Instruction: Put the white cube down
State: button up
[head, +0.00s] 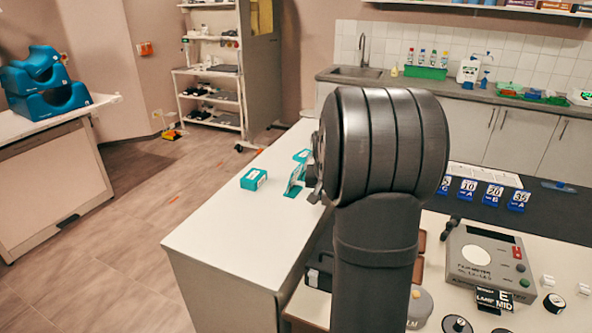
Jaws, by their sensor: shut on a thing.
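My gripper (315,188) shows only in part at the left side of my large dark wrist, over the right part of the white counter. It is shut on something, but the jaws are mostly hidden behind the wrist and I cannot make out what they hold. No white cube shows between them. Small white cube-like pieces stand on the desk at the right, one (547,281) beside the grey meter and another (584,289) further right.
Teal boxes stand on the white counter (225,225), one (253,179) left of my gripper and a tilted teal piece (294,180) close beside it. The counter's front left is bare. A grey meter (487,262) and blue number cards (494,195) occupy the right desk.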

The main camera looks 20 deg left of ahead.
jog(key=s+a+n, duration=0.2)
jog(key=s+a, duration=0.3)
jog(key=a, duration=0.3)
send_over(259, 226)
jog(key=s, duration=0.1)
jog(key=shift+y, duration=0.4)
jog(key=f, duration=0.6)
jog(key=shift+s+d+f, duration=0.15)
jog(key=shift+s+d, duration=0.05)
jog(key=shift+d, duration=0.2)
jog(key=shift+a+f, duration=0.1)
jog(key=shift+a, duration=0.05)
jog(key=shift+f, duration=1.95)
jog(key=shift+f, duration=0.15)
jog(key=o, duration=0.9)
jog(key=shift+o, duration=0.2)
